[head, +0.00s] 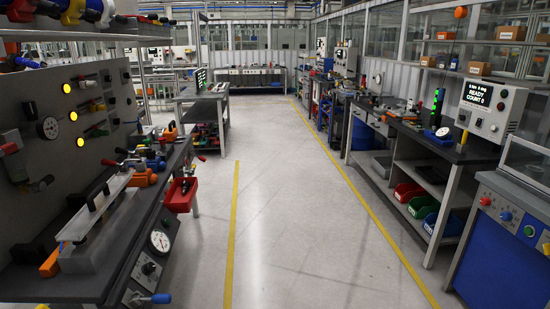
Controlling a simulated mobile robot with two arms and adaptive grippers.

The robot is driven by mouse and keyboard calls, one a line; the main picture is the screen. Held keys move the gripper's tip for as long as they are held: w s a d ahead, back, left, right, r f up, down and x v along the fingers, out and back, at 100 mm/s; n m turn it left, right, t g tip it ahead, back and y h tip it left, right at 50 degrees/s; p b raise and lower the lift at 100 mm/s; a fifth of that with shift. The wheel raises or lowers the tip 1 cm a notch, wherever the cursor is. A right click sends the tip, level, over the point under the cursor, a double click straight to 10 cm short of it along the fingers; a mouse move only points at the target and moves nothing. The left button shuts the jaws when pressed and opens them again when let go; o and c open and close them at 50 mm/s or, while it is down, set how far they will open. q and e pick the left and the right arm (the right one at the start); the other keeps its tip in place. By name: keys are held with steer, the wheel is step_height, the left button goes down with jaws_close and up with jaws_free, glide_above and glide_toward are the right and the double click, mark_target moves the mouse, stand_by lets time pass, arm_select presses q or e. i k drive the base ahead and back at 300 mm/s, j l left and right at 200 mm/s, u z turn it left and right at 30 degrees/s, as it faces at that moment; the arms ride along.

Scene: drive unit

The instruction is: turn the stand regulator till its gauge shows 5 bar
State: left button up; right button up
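A white round gauge (160,242) sits on the front end of the left bench. A dark knob (148,268) is just below it, and a blue-ended lever (161,298) is lower still. A second gauge (48,128) is on the grey upright panel at the left. Both dials are too small to read. I cannot tell which control is the stand regulator. Neither of my grippers shows in the head view.
The left bench (35,287) carries clamps and a long fixture. A red bin (181,195) hangs from its aisle side. A blue cabinet (500,255) and a workbench (440,148) stand at the right. The grey floor (290,210) between yellow lines is clear.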

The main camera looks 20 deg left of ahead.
mark_target(30, 108)
steer(key=i+j+u, duration=0.15)
steer(key=i+u, duration=0.2)
steer(key=u, duration=0.15)
steer(key=i+u, duration=0.45)
steer(key=i+l+u, duration=0.15)
steer(key=i+u, duration=0.15)
steer(key=u, duration=0.2)
steer(key=i+l+u, duration=0.25)
steer(key=u, duration=0.2)
steer(key=i+l+u, duration=0.35)
steer(key=u, duration=0.15)
